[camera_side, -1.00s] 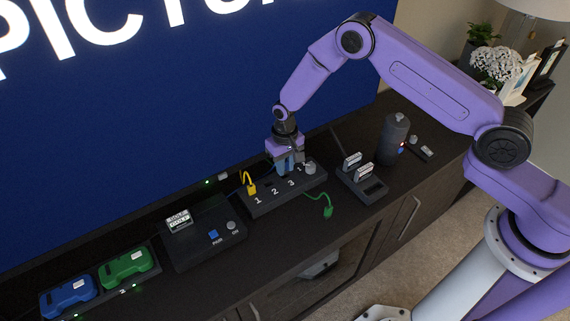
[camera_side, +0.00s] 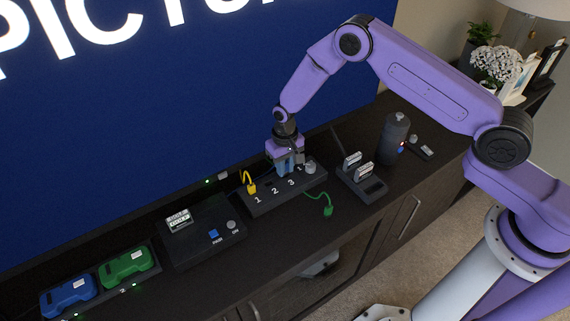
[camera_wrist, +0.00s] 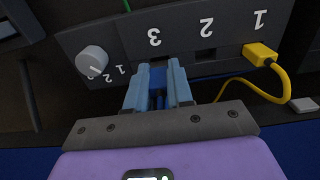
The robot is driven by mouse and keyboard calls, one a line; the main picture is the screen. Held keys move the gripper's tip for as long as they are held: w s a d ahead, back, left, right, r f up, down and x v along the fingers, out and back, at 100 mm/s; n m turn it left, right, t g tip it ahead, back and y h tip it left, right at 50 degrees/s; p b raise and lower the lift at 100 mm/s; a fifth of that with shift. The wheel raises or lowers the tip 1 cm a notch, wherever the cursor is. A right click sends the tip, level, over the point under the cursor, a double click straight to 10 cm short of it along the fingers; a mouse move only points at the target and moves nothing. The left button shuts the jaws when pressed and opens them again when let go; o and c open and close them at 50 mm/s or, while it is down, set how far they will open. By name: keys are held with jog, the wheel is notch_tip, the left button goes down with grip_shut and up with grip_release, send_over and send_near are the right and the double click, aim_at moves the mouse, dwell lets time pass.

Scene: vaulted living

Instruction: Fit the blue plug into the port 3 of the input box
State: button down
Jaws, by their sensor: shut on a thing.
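The dark input box (camera_side: 262,206) lies on the cabinet top, with ports numbered 1, 2 and 3. In the wrist view the box (camera_wrist: 222,20) shows upside down. My gripper (camera_side: 289,169) points down at the back of the box by the number 3. In the wrist view its light-blue fingers (camera_wrist: 158,75) are shut on the blue plug (camera_wrist: 158,98), at the port 3 position. Port 2 (camera_wrist: 206,56) is empty.
A yellow plug (camera_wrist: 259,54) sits in port 1, its cable curving beside my fingers. A grey knob (camera_wrist: 92,61) stands on the box. A green plug (camera_side: 327,210) lies in front. A cartridge holder (camera_side: 375,191) and a dark cylinder (camera_side: 392,143) stand to the right.

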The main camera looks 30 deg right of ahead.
jog(key=shift+f, duration=0.55)
jog(key=c, duration=0.9)
grip_release()
notch_tip(320, 180, up, 18)
jog(key=shift+f, duration=0.25)
jog(key=shift+s, duration=0.1)
jog(key=s+d+r+n, duration=0.1)
jog(key=s+r+n, duration=0.3)
jog(key=s, duration=0.5)
jog(key=s+r+n, duration=0.2)
jog(key=s+r, duration=0.4)
jog(key=s, duration=0.3)
jog(key=s+d+r+n, duration=0.1)
jog(key=s+d+n, duration=0.1)
jog(key=s, duration=0.4)
jog(key=s+d+n, duration=0.2)
jog(key=s+d, duration=0.3)
jog(key=s, duration=0.1)
jog(key=s+d+r+n, duration=0.1)
jog(key=s+d+n, duration=0.1)
jog(key=s+d, duration=0.2)
jog(key=shift+s+r+n, duration=0.15)
jog(key=shift+s, duration=0.6)
jog(key=shift+s+r+n, duration=0.15)
jog(key=shift+s, duration=0.6)
